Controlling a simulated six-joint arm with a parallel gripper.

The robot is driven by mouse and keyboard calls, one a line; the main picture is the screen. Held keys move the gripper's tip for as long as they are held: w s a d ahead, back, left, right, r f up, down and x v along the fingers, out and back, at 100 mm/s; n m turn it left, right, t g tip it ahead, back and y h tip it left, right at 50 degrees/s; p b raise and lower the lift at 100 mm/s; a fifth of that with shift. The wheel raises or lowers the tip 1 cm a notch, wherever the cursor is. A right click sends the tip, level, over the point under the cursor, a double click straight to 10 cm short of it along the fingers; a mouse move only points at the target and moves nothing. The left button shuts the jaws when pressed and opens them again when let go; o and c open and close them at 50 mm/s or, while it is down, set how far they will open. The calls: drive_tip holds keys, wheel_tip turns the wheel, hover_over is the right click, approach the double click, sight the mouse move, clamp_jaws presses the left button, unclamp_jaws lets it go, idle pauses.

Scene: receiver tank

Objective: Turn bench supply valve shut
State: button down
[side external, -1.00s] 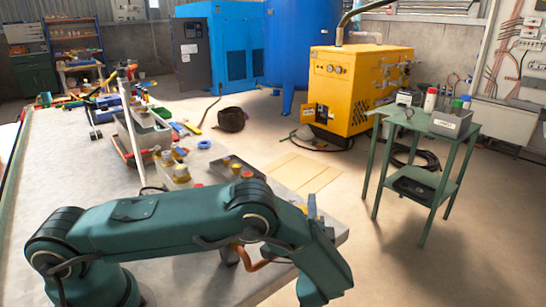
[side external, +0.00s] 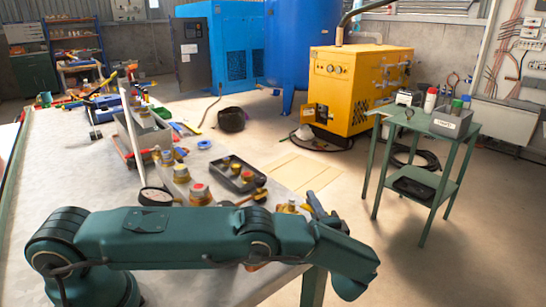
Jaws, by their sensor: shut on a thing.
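My gripper (side external: 318,203) is at the bench's near right corner, at the end of my green arm. Its blue-grey fingers point up and left, partly hidden behind my wrist. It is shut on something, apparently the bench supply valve. Brass-coloured fittings (side external: 289,207), seemingly part of that valve, show just left of the fingers. My arm covers the lower part of them. The handle's angle and the exact grip cannot be made out.
A round gauge (side external: 155,197), a black tray (side external: 236,175) and capped bottles (side external: 181,174) stand on the grey bench (side external: 85,165) behind my arm. A green side table (side external: 425,123) stands right, apart from the bench. Open floor lies between them.

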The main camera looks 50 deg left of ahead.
drive_tip(key=c, duration=1)
unclamp_jaws()
drive_tip(key=shift+o, duration=0.2)
drive_tip(key=shift+v, duration=2.55)
